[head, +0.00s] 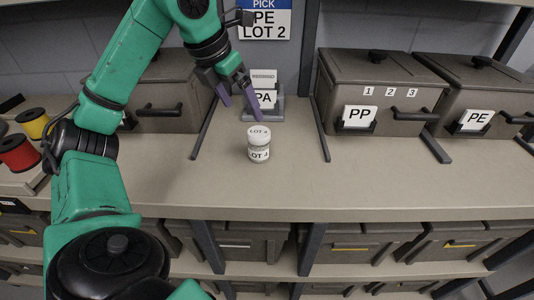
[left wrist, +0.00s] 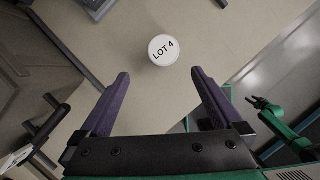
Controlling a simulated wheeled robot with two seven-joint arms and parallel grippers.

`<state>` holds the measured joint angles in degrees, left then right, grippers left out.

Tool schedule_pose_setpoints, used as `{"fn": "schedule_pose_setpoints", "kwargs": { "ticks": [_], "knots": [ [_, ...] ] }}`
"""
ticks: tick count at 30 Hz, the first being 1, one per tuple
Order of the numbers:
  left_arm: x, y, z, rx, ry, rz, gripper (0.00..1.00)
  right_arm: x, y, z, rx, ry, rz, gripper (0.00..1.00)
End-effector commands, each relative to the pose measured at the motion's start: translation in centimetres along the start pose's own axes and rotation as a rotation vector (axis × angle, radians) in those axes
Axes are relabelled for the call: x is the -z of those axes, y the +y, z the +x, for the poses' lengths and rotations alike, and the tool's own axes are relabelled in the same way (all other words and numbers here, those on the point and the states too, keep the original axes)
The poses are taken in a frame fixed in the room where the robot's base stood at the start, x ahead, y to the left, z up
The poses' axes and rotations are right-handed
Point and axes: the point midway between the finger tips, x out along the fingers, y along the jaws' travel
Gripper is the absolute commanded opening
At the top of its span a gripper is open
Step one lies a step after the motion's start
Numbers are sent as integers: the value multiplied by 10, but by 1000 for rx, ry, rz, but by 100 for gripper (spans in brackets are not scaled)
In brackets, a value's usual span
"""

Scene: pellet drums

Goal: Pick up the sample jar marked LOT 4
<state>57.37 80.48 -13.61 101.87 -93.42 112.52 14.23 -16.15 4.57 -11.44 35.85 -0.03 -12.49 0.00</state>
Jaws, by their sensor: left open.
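The sample jar marked LOT 4 (head: 258,143) stands upright on the shelf top, white lid up, with LOT 4 on its lid and side. In the left wrist view the jar's lid (left wrist: 164,50) lies ahead of the fingertips, roughly midway between the two fingers' lines. My left gripper (head: 240,104) is open and empty, above and behind the jar in the head view, not touching it. Its two purple fingers also show in the left wrist view (left wrist: 160,76). My right gripper is not seen in the head view.
A PA card holder (head: 264,98) stands behind the jar. Grey drums marked PP (head: 375,85) and PE (head: 490,95) stand to the right, another bin (head: 160,95) to the left. Red and yellow spools (head: 18,152) lie far left. A sign (head: 264,19) reads PICK PE LOT 2. Shelf right of the jar is clear.

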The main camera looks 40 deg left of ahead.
Motion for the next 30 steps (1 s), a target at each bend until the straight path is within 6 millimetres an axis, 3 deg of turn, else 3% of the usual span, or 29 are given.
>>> {"fn": "schedule_pose_setpoints", "kwargs": {
  "ticks": [3, 6, 18, 21, 27, 28, 30],
  "knots": [
    [2, -1, 32, 1, 8, 2, 100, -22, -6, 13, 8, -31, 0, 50],
    [2, -2, 59, 3, 7, 4, 100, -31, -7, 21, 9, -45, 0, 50],
    [3, -5, 125, 5, 7, 6, 100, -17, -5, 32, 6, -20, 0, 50],
    [2, -5, 136, 7, 4, 6, 100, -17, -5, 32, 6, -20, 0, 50],
    [1, -6, 138, 7, 1, 7, 100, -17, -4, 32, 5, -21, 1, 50],
    [1, -6, 137, 7, 1, 7, 92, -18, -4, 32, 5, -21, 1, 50],
    [1, -6, 137, 7, 1, 7, 66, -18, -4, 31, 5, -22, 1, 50]
  ]
}}
